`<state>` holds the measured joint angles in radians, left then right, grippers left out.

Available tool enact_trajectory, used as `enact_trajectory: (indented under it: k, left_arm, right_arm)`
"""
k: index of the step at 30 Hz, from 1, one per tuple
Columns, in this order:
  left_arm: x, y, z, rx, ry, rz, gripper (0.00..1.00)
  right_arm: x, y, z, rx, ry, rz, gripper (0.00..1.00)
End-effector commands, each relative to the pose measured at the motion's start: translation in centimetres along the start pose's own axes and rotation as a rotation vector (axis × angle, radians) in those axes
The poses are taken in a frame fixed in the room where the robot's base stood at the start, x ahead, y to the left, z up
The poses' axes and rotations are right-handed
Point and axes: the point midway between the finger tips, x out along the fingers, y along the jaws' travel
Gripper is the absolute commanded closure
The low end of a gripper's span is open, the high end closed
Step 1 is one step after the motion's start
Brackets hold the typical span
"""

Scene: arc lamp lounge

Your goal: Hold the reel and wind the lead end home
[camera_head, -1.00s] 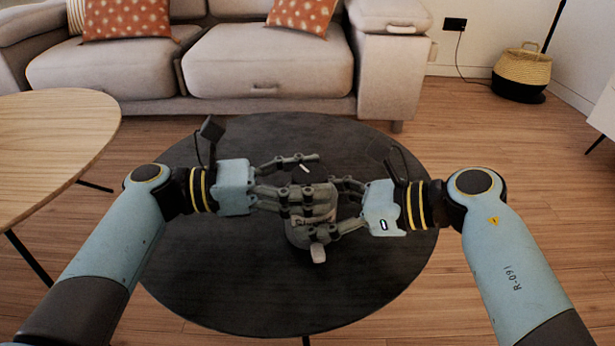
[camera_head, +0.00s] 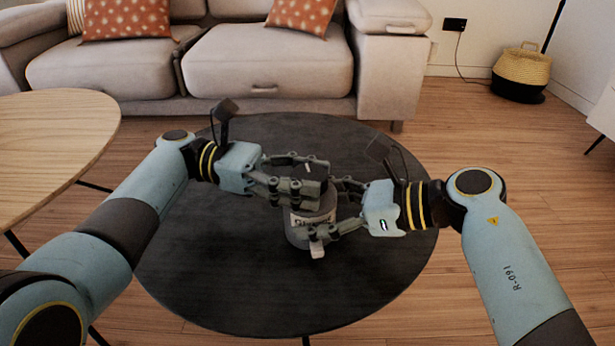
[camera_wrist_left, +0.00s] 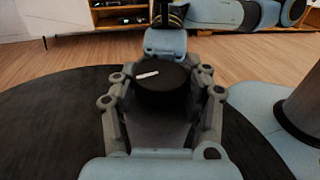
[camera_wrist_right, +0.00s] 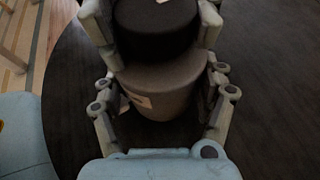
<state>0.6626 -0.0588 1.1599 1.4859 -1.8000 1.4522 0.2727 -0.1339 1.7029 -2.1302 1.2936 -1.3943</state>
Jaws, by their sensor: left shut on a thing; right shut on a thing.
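The reel (camera_head: 300,238) is a grey rounded body with a white label, standing on the dark round table. On top of it is a black round part (camera_wrist_right: 155,32), which bears a white mark. My left gripper (camera_head: 319,175) is shut on the black part, with a finger on each side; its top also shows in the left wrist view (camera_wrist_left: 165,90). My right gripper (camera_head: 324,213) is shut around the grey body below. In the right wrist view the body (camera_wrist_right: 165,85) sits between its fingers. I cannot make out a separate lead end.
The dark round table (camera_head: 220,270) is bare around the reel. A wooden table (camera_head: 50,140) stands at the left and a beige sofa (camera_head: 270,65) behind. A basket (camera_head: 522,70) is at the back right.

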Motion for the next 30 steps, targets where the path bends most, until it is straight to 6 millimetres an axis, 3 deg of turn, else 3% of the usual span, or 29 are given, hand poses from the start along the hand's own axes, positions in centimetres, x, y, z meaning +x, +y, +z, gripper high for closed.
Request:
enact_trajectory:
  k: [7,8,13,23,30]
  left_arm:
    - [0.0,0.0,-0.1,-0.002,0.002,0.000,0.85]
    - [0.0,0.0,-0.1,-0.002,0.002,0.000,0.50]
    - [0.0,0.0,-0.1,-0.002,0.001,0.000,0.28]
    - [-0.3,0.0,-0.1,-0.001,0.001,0.001,0.28]
    - [-4.5,0.0,-0.1,-0.001,0.005,0.002,0.28]
  right_arm:
    - [0.0,0.1,-0.1,-0.001,0.002,0.002,0.75]
    - [0.0,0.1,-0.1,-0.001,0.002,0.002,0.75]
    - [0.0,0.1,-0.1,0.000,0.002,0.002,0.75]
    - [0.0,0.1,-0.1,0.001,0.002,0.002,0.75]
    - [0.0,0.1,-0.1,0.001,0.002,0.002,0.75]
